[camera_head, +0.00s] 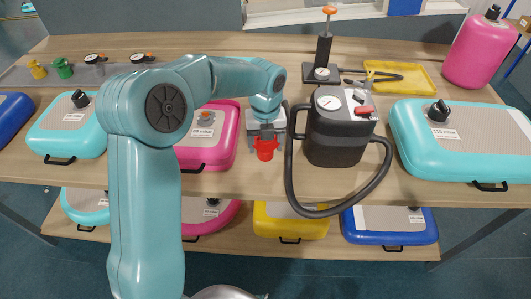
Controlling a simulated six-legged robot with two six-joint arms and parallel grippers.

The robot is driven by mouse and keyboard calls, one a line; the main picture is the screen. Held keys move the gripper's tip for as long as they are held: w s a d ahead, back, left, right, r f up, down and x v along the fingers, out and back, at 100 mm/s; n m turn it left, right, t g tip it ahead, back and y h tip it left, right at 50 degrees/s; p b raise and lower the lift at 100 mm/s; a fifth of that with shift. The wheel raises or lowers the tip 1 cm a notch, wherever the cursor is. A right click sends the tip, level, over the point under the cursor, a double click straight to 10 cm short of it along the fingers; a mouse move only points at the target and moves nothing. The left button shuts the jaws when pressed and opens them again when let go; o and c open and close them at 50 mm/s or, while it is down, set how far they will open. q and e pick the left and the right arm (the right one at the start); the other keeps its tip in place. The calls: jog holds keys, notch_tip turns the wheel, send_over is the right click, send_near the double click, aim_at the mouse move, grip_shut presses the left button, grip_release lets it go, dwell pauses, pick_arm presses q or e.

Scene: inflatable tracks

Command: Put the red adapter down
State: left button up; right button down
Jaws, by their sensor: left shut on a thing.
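My left gripper (263,137) hangs from the teal arm over the wooden table, left of the black pump. It is shut on the red adapter (265,150), a small red cup-like piece below the jaws. I cannot tell whether the adapter touches the table. My right gripper does not show.
The black pump (338,140) with a gauge and a curved hose (345,205) stands just right of the gripper. A pink inflatable track (225,150) lies close on the left, a teal one (460,155) at the right. A yellow tray (415,80) and small adapters (63,70) lie further back. Bare tabletop (262,185) shows in front of the adapter.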

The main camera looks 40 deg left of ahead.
pick_arm(q)
notch_tip(320, 180, down, 4)
jog(key=shift+f, duration=0.2)
jog(key=shift+r, duration=0.15)
jog(key=shift+s, duration=0.1)
jog(key=shift+f, duration=0.25)
jog(key=o, duration=1.1)
jog(key=shift+c, duration=0.2)
jog(key=shift+r, duration=0.1)
